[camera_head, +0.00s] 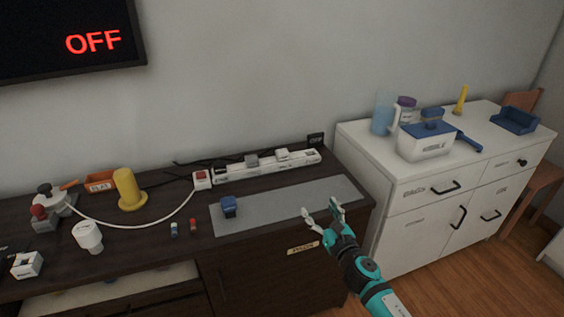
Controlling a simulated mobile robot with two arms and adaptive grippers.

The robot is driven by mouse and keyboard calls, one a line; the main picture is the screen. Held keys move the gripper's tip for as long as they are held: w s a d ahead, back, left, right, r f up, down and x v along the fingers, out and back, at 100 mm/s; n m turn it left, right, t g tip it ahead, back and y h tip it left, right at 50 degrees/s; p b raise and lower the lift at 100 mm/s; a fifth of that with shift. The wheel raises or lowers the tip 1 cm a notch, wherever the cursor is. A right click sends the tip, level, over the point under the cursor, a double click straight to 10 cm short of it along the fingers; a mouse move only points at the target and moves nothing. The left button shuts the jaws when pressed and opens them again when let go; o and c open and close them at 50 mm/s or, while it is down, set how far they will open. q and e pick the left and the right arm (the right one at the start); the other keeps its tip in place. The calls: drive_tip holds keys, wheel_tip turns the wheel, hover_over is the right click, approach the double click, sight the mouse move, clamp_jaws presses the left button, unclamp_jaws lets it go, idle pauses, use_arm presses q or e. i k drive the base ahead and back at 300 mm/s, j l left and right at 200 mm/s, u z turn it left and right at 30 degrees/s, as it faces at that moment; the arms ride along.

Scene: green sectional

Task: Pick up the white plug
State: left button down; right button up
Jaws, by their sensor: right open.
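A white power strip (235,171) with a red switch lies along the back of the dark cabinet. A small white block that looks like a plug (283,154) sits in its right part, beside a grey one (251,160). My right gripper (322,212) is open and empty over the front right of the cabinet top, to the right of and nearer than the strip. It is apart from the plug. My left gripper is not in view.
A grey mat (275,208) bears a blue object (229,206). A yellow cone-like object (128,188), a white cable (150,226), a white round item (88,236) and a white box (27,264) are on the left. A white cabinet (400,178) with containers stands on the right.

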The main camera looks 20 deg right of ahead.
sight(281, 154)
drive_tip(key=i, duration=0.55)
drive_tip(key=i+l, duration=0.55)
drive_tip(key=i+u, duration=0.05)
